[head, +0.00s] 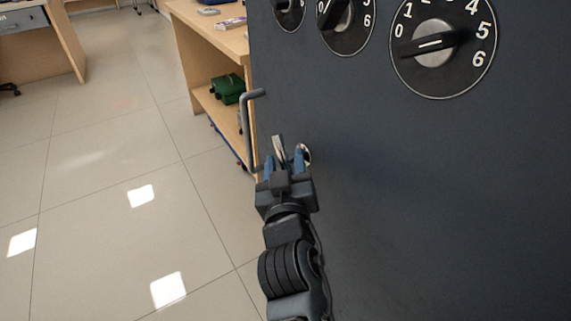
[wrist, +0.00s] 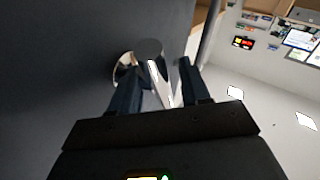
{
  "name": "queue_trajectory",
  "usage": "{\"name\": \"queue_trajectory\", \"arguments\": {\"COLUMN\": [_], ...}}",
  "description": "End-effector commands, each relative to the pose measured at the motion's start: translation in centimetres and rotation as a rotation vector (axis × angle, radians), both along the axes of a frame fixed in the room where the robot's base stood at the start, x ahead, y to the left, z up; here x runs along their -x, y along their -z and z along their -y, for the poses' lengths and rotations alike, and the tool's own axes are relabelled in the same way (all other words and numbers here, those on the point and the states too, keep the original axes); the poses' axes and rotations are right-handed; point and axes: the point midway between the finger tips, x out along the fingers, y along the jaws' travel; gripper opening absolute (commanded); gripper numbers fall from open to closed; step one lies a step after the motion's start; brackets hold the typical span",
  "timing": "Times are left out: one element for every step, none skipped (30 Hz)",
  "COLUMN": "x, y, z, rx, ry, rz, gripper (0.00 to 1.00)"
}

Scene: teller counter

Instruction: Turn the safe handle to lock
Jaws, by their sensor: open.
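The dark blue-grey safe door (head: 420,200) fills the right of the head view. The safe handle (head: 278,148) is a shiny metal lever low on the door near its left edge, with a round chrome base (head: 305,154). My gripper (head: 286,160) is at the handle, its fingers open. In the wrist view the handle (wrist: 157,80) lies between the two spread fingers of my gripper (wrist: 160,72), and its chrome base (wrist: 125,68) is partly hidden behind the left finger. I cannot tell whether either finger touches the lever.
A grey bar pull (head: 247,130) stands upright at the door's left edge, close to my gripper. Several numbered dials (head: 434,45) are higher on the door. A wooden counter (head: 205,30) with a green item (head: 228,88) on its shelf stands behind. Open tiled floor (head: 110,190) lies left.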

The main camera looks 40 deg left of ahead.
Motion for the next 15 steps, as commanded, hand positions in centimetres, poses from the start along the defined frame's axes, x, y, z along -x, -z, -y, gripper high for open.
{"name": "queue_trajectory", "arguments": {"x": [-0.01,0.0,0.01,0.01,0.01,0.02,0.02,0.02,0.02,0.02,0.02,0.02,0.02,0.03,0.03], "y": [0.0,0.0,0.0,0.0,0.0,0.0,0.0,0.0,0.0,0.0,0.0,0.01,0.01,0.01,0.01], "z": [-0.01,0.0,0.01,0.01,0.01,0.01,0.01,0.01,0.01,0.01,0.02,0.02,0.02,0.01,0.01], "rx": [0.0,0.0,0.0,0.0,0.0,0.0,0.0,0.0,0.0,0.0,0.0,0.0,0.0,0.0,0.0], "ry": [0.0,0.0,0.0,0.0,0.0,0.0,0.0,0.0,0.0,0.0,0.0,0.0,0.0,0.0,0.0], "rz": [0.0,0.0,0.0,0.0,0.0,0.0,0.0,0.0,0.0,0.0,0.0,0.0,0.0,0.0,0.0], "gripper": [0.46,0.46,0.46,0.46,0.46,0.43,0.4,0.37,0.33,0.3,0.27,0.23,0.21,0.18,0.14]}}
